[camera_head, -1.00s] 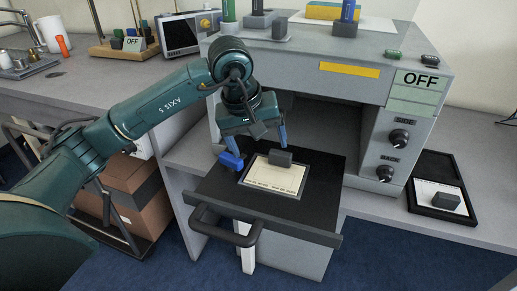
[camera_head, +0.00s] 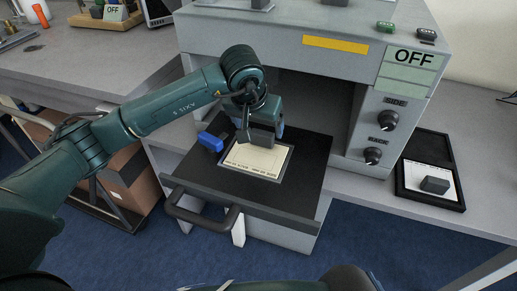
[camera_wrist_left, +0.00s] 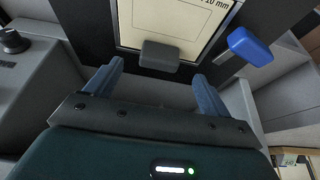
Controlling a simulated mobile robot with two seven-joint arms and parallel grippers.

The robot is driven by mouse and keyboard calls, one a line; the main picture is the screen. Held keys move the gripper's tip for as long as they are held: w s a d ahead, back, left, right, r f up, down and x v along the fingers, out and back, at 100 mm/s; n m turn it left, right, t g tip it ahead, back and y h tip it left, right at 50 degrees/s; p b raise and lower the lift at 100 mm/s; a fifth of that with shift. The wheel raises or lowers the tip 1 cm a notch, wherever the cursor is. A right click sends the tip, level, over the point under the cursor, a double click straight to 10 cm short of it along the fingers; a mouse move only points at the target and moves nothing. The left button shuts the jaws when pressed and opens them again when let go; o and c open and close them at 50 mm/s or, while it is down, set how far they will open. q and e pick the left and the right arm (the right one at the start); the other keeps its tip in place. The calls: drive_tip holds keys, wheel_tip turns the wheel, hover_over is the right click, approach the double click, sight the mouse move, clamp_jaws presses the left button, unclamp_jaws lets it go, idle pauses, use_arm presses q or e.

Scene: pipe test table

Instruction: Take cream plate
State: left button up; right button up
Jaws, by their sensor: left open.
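The cream plate (camera_head: 255,161) lies flat on the black pulled-out shelf, with printed marks along its front edge. A dark grey block (camera_head: 261,138) sits at its back edge. The wrist view shows the plate (camera_wrist_left: 185,22) at the top and the grey block (camera_wrist_left: 159,56) near its edge. My left gripper (camera_head: 262,130) is open above the plate's back edge. In the wrist view its blue fingers (camera_wrist_left: 158,74) stand apart either side of the block's line, with a gap to the block. Whether the fingers reach the block's height is unclear. My right gripper is not in view.
A blue block (camera_head: 211,142) is left of the plate. The black shelf (camera_head: 305,172) has a front handle (camera_head: 200,213) and sits before the grey machine (camera_head: 300,62), marked OFF. A black tray (camera_head: 430,183) with a white sheet and grey block lies right.

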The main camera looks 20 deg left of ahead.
sight(261, 138)
use_arm(q)
drive_tip(key=shift+x, duration=2.7)
drive_tip(key=shift+s, duration=0.15)
drive_tip(key=shift+c, duration=0.4)
